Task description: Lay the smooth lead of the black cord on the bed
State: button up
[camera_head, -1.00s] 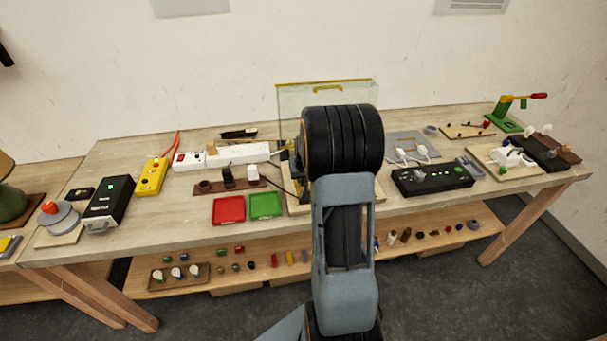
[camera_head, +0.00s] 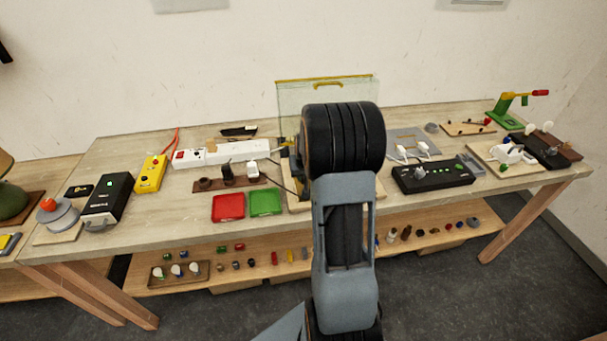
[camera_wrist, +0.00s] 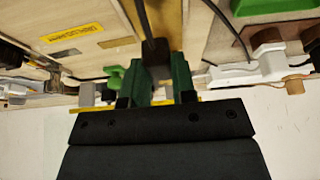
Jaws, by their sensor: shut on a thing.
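In the wrist view my gripper (camera_wrist: 158,72) has its dark green fingers closed around a dark piece at the end of the black cord (camera_wrist: 143,18). The cord runs from the fingers toward the top edge. A tan, board-like strip (camera_wrist: 172,22) lies just beyond the fingertips; I cannot tell whether it is the bed. The smooth lead cannot be made out. In the head view my arm hides the gripper and most of the station behind it. A dark cord (camera_head: 284,186) shows left of my arm, near the station's wooden base (camera_head: 297,207).
A clear upright panel with a yellow handle (camera_head: 327,88) stands behind my arm. To the left are a white power strip (camera_head: 235,153), a red tray (camera_head: 228,207) and a green tray (camera_head: 265,202). A black control box (camera_head: 433,176) is to the right. Bare tabletop shows at front left.

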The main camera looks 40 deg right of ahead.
jog(key=shift+f, duration=0.2)
jog(key=shift+f+b, duration=0.65)
jog(key=shift+b, duration=0.15)
jog(key=shift+f, duration=0.1)
jog(key=shift+f+b, duration=0.5)
jog(key=shift+b, duration=0.1)
jog(key=shift+f+b, duration=0.55)
jog(key=shift+b, duration=0.1)
dwell(1.1)
jog(key=o, duration=1)
jog(key=shift+r, duration=0.1)
jog(key=b+v, duration=0.1)
jog(key=v, duration=1.2)
jog(key=shift+s+r, duration=0.1)
jog(key=shift+r, duration=0.2)
